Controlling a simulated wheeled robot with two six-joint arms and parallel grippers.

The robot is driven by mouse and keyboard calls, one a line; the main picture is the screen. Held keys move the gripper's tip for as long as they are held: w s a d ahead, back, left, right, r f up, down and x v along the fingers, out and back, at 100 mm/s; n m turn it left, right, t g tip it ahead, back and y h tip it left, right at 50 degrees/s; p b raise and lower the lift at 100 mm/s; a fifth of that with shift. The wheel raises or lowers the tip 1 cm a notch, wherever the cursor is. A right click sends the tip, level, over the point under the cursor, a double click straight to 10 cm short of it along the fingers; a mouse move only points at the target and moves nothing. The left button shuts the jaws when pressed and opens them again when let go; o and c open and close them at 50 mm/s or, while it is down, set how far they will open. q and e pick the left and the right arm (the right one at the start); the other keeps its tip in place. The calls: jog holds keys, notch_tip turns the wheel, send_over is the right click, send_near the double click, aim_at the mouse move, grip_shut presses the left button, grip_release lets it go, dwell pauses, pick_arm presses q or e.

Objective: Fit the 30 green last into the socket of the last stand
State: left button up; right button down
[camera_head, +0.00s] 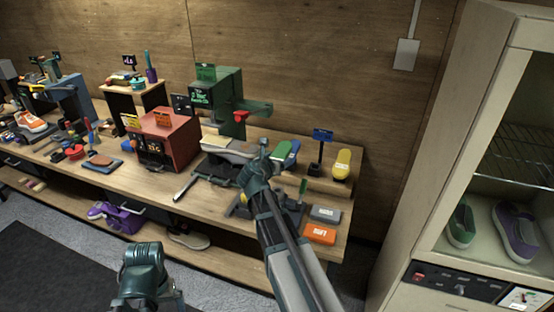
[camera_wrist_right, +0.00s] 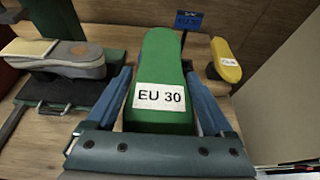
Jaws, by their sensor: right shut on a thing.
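The green last (camera_wrist_right: 160,65), with a white "EU 30" label, sits between the two blue fingers of my right gripper (camera_wrist_right: 160,88), which is shut on it. In the head view the green last (camera_head: 281,149) shows at the far side of my right gripper (camera_head: 270,157), over the right part of the bench. A grey sole-shaped piece with a pale top (camera_wrist_right: 60,58) sits on a dark stand (camera_wrist_right: 75,92) to its left. I cannot tell whether this is the last stand, and no empty socket is clear. My left arm (camera_head: 148,275) shows at the bottom; its jaws are not clear.
A yellow last (camera_head: 341,163) stands on a raised shelf beside a blue sign (camera_head: 322,135). A green machine (camera_head: 217,88) and a red box (camera_head: 168,135) stand to the left. Orange (camera_head: 319,234) and grey (camera_head: 325,214) blocks lie near the bench's right end. A cabinet (camera_head: 440,120) is at right.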

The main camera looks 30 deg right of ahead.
jog(key=shift+a, duration=0.3)
pick_arm(q)
jog(key=shift+a, duration=0.2)
pick_arm(e)
jog(key=shift+d, duration=0.1)
pick_arm(q)
jog(key=shift+s, duration=0.1)
jog(key=shift+f+b, duration=2.9)
jog(key=shift+b, duration=0.05)
pick_arm(e)
jog(key=shift+f, duration=2.95)
pick_arm(q)
jog(key=shift+f+b, duration=2.25)
pick_arm(e)
jog(key=shift+f, duration=2.3)
jog(key=shift+c, duration=1)
grip_release()
jog(key=shift+o, duration=1)
